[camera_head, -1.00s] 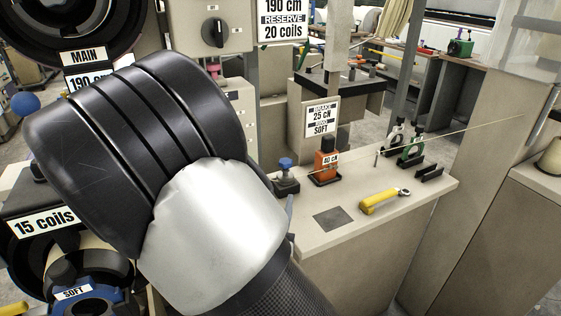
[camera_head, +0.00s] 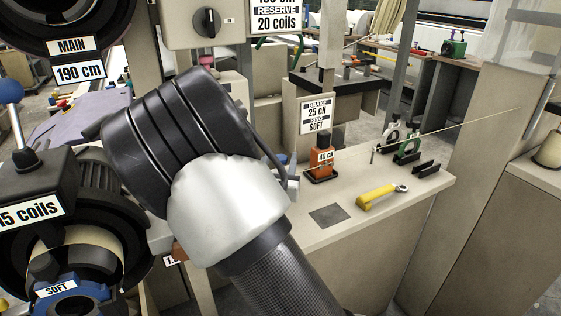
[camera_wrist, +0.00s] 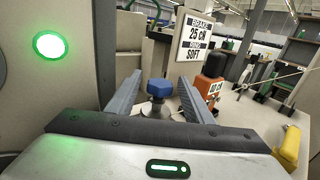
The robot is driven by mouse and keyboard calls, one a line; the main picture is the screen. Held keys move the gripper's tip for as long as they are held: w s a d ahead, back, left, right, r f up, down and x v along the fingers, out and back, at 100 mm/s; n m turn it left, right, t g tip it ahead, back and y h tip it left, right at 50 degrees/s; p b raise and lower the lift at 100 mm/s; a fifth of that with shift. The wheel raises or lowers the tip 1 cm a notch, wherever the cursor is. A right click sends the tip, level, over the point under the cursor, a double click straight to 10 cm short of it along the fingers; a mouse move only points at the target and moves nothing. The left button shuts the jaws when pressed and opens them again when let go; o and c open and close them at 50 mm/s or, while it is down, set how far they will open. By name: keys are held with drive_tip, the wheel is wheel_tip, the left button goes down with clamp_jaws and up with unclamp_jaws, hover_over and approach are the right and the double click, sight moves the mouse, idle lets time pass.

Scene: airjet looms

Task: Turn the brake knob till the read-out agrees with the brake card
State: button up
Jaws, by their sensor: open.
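The blue brake knob (camera_wrist: 158,88) stands on a grey base on the bench top. In the wrist view it lies between the two fingers of my open gripper (camera_wrist: 160,84), with clear gaps on both sides. In the head view my arm hides nearly all of the knob and the gripper. The brake card (camera_head: 318,115) reads BRAKE 25 cN and SOFT; it also shows in the wrist view (camera_wrist: 195,40). The orange unit (camera_head: 322,164) right of the knob carries a read-out label (camera_head: 325,157) that appears to say 40 cN.
A yellow tool (camera_head: 378,197) lies on the bench (camera_head: 345,238), right of a dark square patch (camera_head: 326,215). Green and black thread guides (camera_head: 406,150) stand farther back, with a thread running past them. Spool units (camera_head: 75,235) stand at the left.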

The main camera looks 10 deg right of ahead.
drive_tip(key=shift+w+d, duration=0.1)
drive_tip(key=shift+w, duration=0.15)
drive_tip(key=c, duration=1)
drive_tip(key=shift+c, duration=0.2)
drive_tip(key=shift+d+r+p, duration=0.1)
drive_tip(key=shift+r+p, duration=0.05)
drive_tip(key=shift+p, duration=0.55)
